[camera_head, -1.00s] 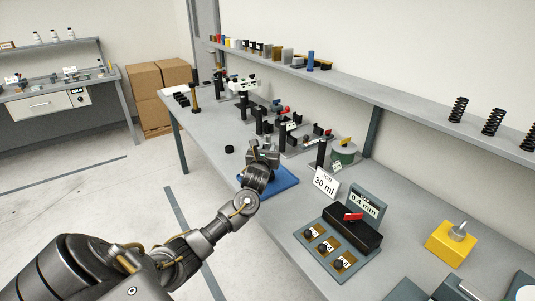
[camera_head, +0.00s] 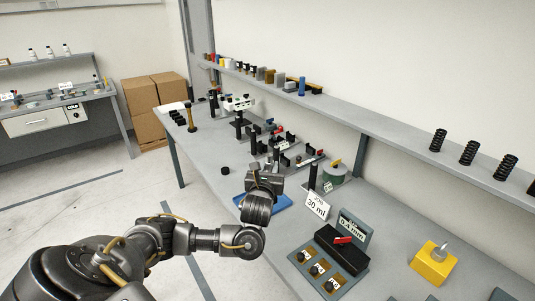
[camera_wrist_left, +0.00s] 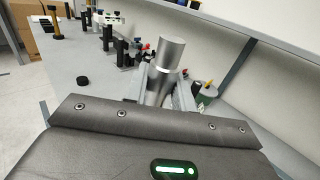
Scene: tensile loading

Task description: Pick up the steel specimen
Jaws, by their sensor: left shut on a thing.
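My left gripper (camera_head: 264,178) is above the bench, in front of a blue mat (camera_head: 282,203) that it partly hides in the head view. In the left wrist view the gripper (camera_wrist_left: 164,92) is shut on the steel specimen (camera_wrist_left: 167,58), a smooth grey cylinder. The specimen points away from the wrist, its round end clear of the fingers. In the head view the specimen cannot be told apart from the dark gripper. My right gripper is in neither view.
A row of black posts and fixtures (camera_head: 282,152) stands behind the gripper. A "30 ml" card (camera_head: 316,206), a "0.4 mm" block and tray (camera_head: 340,248) and a yellow block (camera_head: 434,262) lie to the right. A shelf (camera_head: 385,123) runs above. A black puck (camera_head: 225,171) sits left.

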